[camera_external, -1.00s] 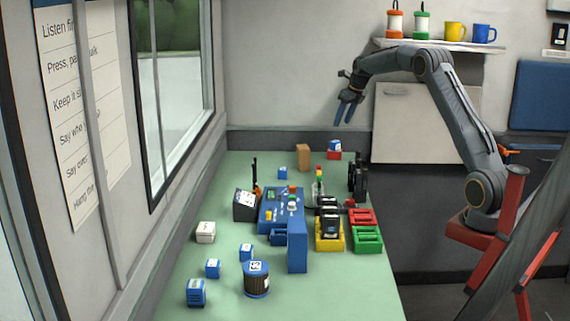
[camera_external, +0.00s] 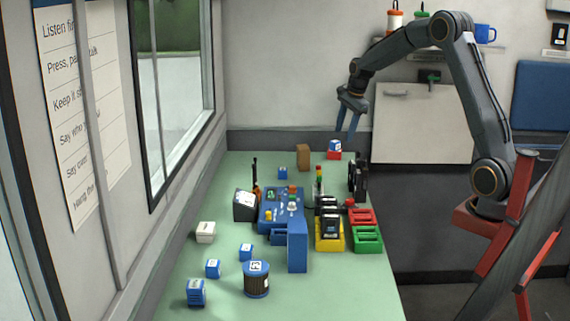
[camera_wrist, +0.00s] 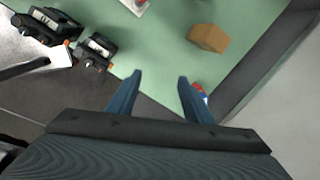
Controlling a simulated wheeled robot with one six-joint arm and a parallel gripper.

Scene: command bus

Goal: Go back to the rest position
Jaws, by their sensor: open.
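My gripper (camera_external: 349,118) is open and empty in the external view. It hangs above the far right part of the green table (camera_external: 185,275), close in the picture to a blue block with a white label on a red base (camera_external: 334,150). In the wrist view its two blue fingers (camera_wrist: 158,82) stand apart with nothing between them. The red and blue block (camera_wrist: 199,91) is partly hidden behind the right finger there. My arm rises from its red mount on the right and bends over toward the table.
A brown block (camera_external: 303,157) stands at the table's far end; it also shows in the wrist view (camera_wrist: 208,38). A blue console (camera_external: 270,210), yellow tray (camera_external: 329,243), red tray (camera_external: 362,216) and green tray (camera_external: 367,240) fill the middle. A shelf with mugs (camera_external: 485,34) is behind my arm.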

